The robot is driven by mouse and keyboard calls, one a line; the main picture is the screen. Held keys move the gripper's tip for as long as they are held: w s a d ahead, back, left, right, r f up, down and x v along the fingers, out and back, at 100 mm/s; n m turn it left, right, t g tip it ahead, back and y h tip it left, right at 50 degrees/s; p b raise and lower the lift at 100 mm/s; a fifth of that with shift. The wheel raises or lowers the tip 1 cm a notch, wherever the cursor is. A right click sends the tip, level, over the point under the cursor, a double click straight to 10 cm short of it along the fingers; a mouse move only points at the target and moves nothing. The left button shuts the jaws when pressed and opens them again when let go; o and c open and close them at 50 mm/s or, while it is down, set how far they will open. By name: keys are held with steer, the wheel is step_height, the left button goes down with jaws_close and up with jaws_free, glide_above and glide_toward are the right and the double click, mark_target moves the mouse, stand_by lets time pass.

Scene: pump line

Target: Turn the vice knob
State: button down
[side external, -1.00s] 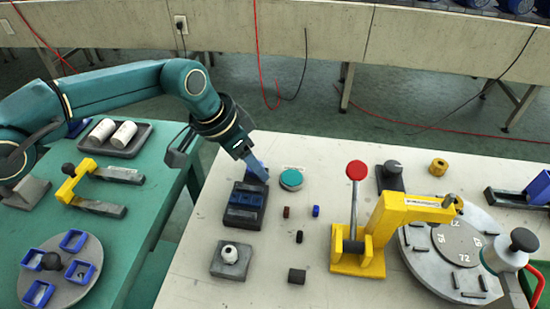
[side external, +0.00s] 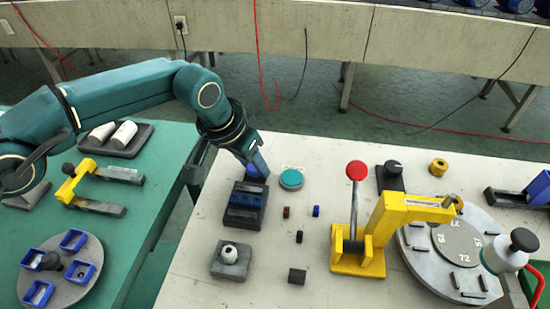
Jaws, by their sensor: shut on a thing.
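The vice (side external: 244,214) is a dark block with blue parts on top, standing at the left of the pale table. A blue knob (side external: 251,173) shows at its back end, partly hidden by my fingers. My gripper (side external: 257,168) reaches down from the upper left and is shut on this knob. The exact contact of the fingers is too small to make out.
A green-topped button (side external: 291,179) stands close to the right of my gripper. A grey block with a white ball (side external: 230,254) is in front of the vice. Several small pieces lie to the right, before the yellow lever press (side external: 368,237).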

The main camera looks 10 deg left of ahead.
steer(key=shift+n, duration=0.5)
steer(key=c, duration=0.7)
jaws_free()
steer(key=shift+c, duration=0.2)
steer(key=shift+v, duration=2.55)
steer(key=shift+d, duration=0.15)
